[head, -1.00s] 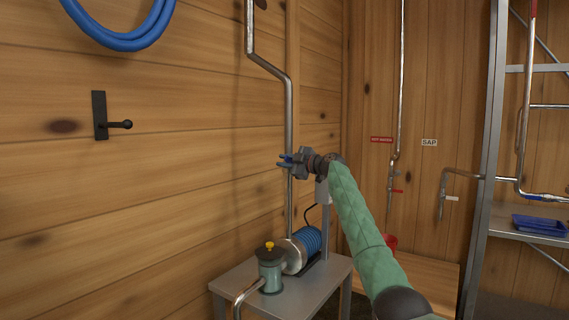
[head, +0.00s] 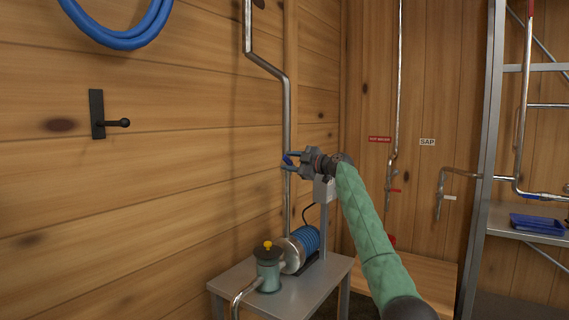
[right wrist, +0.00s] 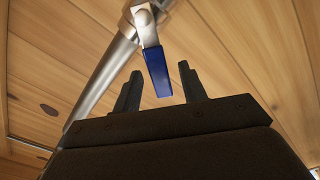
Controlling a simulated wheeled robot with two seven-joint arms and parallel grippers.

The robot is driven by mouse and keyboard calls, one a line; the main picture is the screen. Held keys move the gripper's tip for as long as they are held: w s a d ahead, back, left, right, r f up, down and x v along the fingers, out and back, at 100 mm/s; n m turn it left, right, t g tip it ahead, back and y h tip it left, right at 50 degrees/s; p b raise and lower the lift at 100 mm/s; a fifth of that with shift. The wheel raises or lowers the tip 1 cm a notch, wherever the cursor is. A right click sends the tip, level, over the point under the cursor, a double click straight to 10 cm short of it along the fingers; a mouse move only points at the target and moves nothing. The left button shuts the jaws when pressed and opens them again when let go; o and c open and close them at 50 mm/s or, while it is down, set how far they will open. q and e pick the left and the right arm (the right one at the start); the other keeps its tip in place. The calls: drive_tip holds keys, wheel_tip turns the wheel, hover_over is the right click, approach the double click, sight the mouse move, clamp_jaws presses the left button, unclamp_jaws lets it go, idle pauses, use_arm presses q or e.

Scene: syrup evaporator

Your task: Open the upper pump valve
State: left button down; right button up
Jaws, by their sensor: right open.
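The upper pump valve has a blue lever handle (right wrist: 156,72) on a metal stem, fixed to a steel vertical pipe (head: 287,110). In the right wrist view the blue handle hangs down between the two dark fingers of my right gripper (right wrist: 161,88). The fingers are apart, with a gap on both sides of the handle. In the head view my right gripper (head: 291,163) is at the pipe, and a bit of blue shows at its fingers. The valve body is mostly hidden there. My left gripper is in neither view.
Below, a grey table (head: 300,285) carries a pump with a blue motor (head: 307,239) and a green canister (head: 268,272). A grey box (head: 325,188) on a post stands just under my right gripper. The wooden wall is close on the left. A metal rack (head: 485,200) stands right.

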sight(288, 161)
drive_tip(key=shift+v, duration=2.25)
